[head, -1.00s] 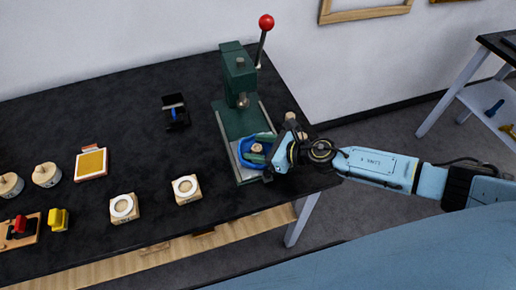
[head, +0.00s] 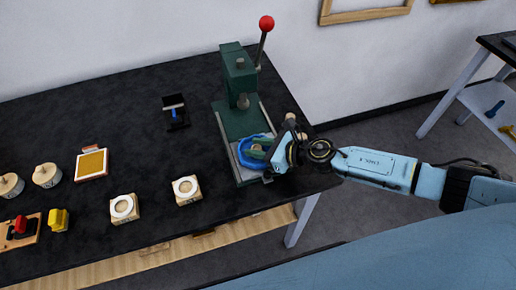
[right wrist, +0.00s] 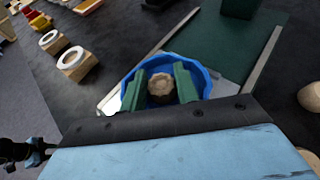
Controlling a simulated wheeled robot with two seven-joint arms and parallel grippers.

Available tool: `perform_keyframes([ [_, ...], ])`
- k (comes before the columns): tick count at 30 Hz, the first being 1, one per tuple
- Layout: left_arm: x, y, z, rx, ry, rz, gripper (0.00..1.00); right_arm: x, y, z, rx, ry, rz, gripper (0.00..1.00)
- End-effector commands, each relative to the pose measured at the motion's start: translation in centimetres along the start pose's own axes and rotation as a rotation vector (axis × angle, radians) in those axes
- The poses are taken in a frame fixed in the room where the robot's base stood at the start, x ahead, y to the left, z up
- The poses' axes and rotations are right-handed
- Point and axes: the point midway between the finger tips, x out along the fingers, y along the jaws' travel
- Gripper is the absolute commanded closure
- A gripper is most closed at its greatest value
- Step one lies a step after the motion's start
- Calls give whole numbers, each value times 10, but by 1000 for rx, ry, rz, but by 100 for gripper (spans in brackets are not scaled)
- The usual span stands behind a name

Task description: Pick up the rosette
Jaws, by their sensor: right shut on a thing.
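The rosette (right wrist: 161,88) is a small tan piece with a scalloped edge, seen in the right wrist view inside a round blue dish (right wrist: 209,76). My right gripper (right wrist: 160,90) is shut on it, with one green finger on each side. In the head view the right gripper (head: 257,152) reaches down into the blue dish (head: 243,146) and largely hides the rosette. The dish sits on the base of a green press (head: 238,122). My left gripper does not show in the head view.
The press column (head: 239,75) and its red-knobbed lever (head: 266,22) stand just behind the dish. Two wooden blocks with white rings (head: 186,189) (head: 124,208) lie to the left. A black stand (head: 175,112) is further back. The dark table between them is clear.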

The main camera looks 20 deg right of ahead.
Motion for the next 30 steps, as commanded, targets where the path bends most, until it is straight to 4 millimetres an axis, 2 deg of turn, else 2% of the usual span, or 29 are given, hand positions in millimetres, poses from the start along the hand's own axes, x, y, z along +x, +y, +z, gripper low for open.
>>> perform_keyframes([
  [1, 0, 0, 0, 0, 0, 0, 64, -2, 2, -7, 3, 15, 3, 91],
  [5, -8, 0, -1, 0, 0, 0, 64, -6, 1, 4, -1, 14, 3, 91],
  [12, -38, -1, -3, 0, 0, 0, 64, -23, 0, 49, -3, 9, 2, 91],
  [18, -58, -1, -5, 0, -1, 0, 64, -34, 0, 77, -1, 7, 2, 91],
  [24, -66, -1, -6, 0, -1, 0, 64, -38, 0, 89, 1, 6, 1, 91],
  [30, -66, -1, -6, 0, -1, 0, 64, -38, 0, 89, 2, 6, 1, 91],
])
